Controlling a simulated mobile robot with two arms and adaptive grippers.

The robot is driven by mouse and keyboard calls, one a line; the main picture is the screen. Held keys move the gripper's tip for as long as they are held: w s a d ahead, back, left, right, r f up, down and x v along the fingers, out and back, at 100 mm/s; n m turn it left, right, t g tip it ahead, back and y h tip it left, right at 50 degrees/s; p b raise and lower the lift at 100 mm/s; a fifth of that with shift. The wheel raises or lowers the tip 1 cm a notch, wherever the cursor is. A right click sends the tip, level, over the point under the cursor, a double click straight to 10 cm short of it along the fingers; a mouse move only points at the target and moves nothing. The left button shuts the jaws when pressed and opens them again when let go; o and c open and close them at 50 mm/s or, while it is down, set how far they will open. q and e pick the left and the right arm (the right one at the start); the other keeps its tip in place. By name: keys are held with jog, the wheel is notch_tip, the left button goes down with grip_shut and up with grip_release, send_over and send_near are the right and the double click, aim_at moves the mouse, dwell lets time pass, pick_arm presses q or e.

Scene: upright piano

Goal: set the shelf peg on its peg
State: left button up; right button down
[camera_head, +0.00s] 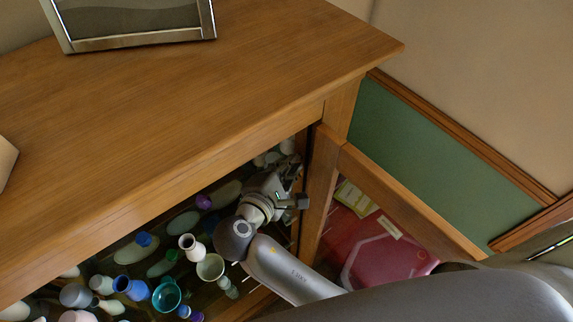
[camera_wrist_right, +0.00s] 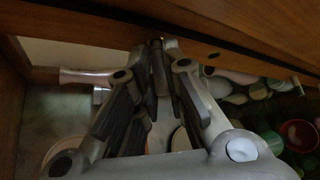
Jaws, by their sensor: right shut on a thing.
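My right gripper (camera_head: 291,180) reaches into the open cabinet (camera_head: 215,150) at its right end, under the top board. In the right wrist view my right gripper (camera_wrist_right: 160,48) has its fingers close together near a wooden upright. They are shut on a thin dark brown piece (camera_wrist_right: 158,68), which seems to be the shelf peg. Its far end is hard to make out against the dark wood. A small dark spot (camera_wrist_right: 213,56) shows on the wooden face just right of the fingertips. I cannot tell whether the piece touches the wood. My left gripper is out of view.
Several cups, vases and bottles crowd the cabinet left of my arm, among them a white vase (camera_head: 192,247) and a teal cup (camera_head: 167,294). The open door (camera_head: 385,195) stands to the right. A picture frame (camera_head: 130,24) stands on top.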

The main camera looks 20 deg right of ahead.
jog(key=shift+w+d, duration=0.2)
jog(key=shift+d, duration=0.25)
dwell(0.4)
jog(key=c, duration=1.4)
grip_release()
jog(key=shift+c, duration=0.2)
jog(key=v, duration=0.7)
jog(key=shift+s+a, duration=0.2)
